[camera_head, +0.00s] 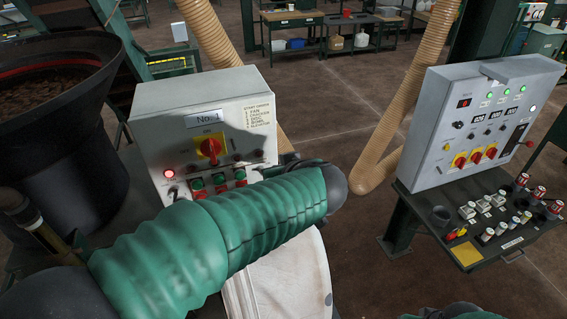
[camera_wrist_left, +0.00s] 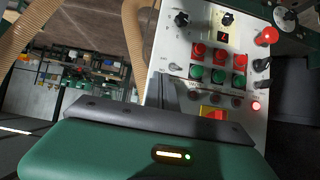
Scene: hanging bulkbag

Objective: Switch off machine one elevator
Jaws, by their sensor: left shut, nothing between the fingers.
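The machine one panel (camera_head: 190,110) is a light grey box labelled "No. 1", with a start order list ending in elevator. It has a red and yellow rotary switch (camera_head: 209,148), green buttons (camera_head: 219,179) and a lit red lamp (camera_head: 168,173). My left forearm hides its lower front. The left wrist view shows the panel turned over, with red buttons (camera_wrist_left: 220,55), green buttons (camera_wrist_left: 218,76) and black knobs (camera_wrist_left: 181,19). I cannot read which control is the elevator's. My right gripper is out of view.
A second grey control box (camera_head: 478,120) stands at the right above a dark shelf of switches (camera_head: 490,225). A black drum (camera_head: 60,120) stands at the left. Tan hoses (camera_head: 400,110) hang behind. Open brown floor (camera_head: 325,105) lies between the panels.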

